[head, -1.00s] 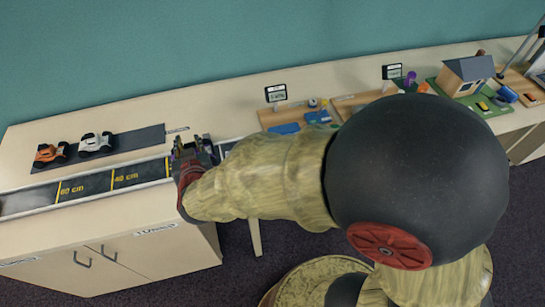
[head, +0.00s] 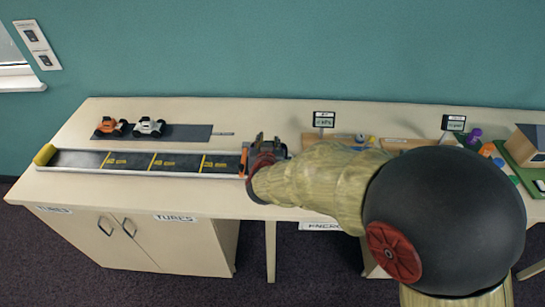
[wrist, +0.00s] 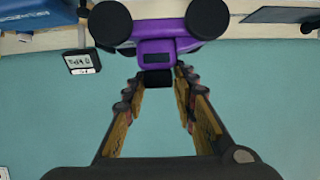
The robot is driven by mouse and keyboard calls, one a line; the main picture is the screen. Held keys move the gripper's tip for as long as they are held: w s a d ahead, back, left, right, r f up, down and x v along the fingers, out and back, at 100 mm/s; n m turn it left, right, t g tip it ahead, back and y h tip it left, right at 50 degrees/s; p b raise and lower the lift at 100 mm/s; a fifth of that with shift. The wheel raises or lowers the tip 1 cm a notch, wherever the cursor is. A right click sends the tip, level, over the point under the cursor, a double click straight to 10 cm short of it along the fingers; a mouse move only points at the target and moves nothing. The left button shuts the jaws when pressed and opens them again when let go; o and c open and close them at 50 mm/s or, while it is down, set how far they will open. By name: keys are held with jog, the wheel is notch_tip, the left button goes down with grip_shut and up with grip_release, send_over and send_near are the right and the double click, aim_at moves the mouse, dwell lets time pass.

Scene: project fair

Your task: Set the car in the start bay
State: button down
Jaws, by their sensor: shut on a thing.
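My gripper (wrist: 157,78) is shut on a purple toy car (wrist: 160,28) with dark wheels, seen at the top of the wrist view. In the head view my gripper (head: 267,150) is over the right end of a long black track (head: 180,163) with pale rails and yellow distance marks. My gripper and arm hide that end, so I cannot make out the start bay clearly. A small orange piece (head: 243,161) shows at the left side of my gripper. I cannot tell whether the held car touches the track.
An orange car (head: 110,127) and a white car (head: 149,127) stand on a dark strip (head: 192,132) behind the track. A yellow block (head: 45,154) closes the track's left end. A small sign (head: 324,119) and a house model (head: 528,145) stand to the right.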

jog(key=w+f+b, duration=0.1)
jog(key=f, duration=0.1)
jog(key=w+f+b, duration=0.1)
jog(key=f, duration=0.2)
jog(key=w+d+f+b, duration=0.1)
jog(key=f, duration=0.2)
jog(key=shift+w, duration=0.35)
jog(key=shift+r, duration=0.1)
